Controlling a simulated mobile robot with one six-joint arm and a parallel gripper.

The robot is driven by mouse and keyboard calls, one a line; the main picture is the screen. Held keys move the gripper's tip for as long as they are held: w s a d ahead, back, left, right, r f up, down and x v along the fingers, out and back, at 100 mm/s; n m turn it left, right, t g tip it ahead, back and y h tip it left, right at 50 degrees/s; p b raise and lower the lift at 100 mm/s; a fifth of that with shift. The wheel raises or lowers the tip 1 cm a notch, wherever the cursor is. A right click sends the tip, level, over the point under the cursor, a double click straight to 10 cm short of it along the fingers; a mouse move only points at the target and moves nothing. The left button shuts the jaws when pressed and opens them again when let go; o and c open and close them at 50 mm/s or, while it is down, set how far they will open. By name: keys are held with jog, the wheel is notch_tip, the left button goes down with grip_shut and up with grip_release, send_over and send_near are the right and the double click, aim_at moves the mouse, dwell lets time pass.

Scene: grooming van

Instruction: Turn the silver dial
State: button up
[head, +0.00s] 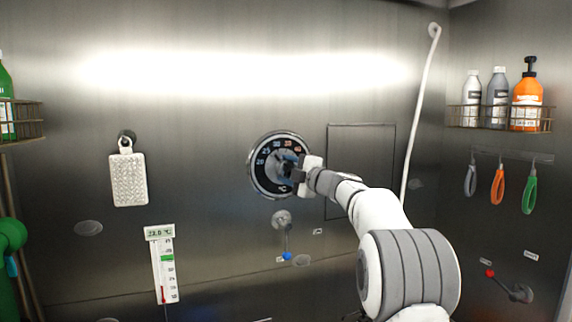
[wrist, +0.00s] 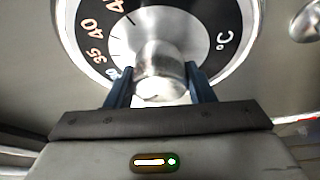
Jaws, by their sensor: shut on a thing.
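The silver dial (wrist: 160,68) is a shiny metal knob at the middle of a round black temperature gauge with white and orange numbers and a °C mark. In the head view the gauge face (head: 264,177) is on the steel back wall, left of my arm's end. My gripper (wrist: 160,88) is shut on the dial, with one dark blue finger on each side of it. In the head view my gripper (head: 291,170) covers the dial and part of the right side of the gauge. The dial's pointer cannot be made out.
A lever with a blue tip (head: 287,256) is below the gauge. A thermometer (head: 162,265) and a white studded block (head: 128,180) are on the wall at left. A white hose (head: 418,115) hangs at right. Bottles stand in a wire rack (head: 500,117) on the right wall.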

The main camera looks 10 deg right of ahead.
jog(key=shift+n+g+p, duration=0.5)
jog(key=shift+n+p, duration=0.05)
jog(key=shift+n, duration=0.45)
jog(key=o, duration=1)
jog(key=shift+c, duration=0.2)
jog(key=b+v, duration=0.2)
jog(key=v, duration=0.5)
jog(key=shift+s+d+b, duration=0.2)
jog(key=shift+s+b, duration=0.1)
jog(key=shift+s, duration=0.05)
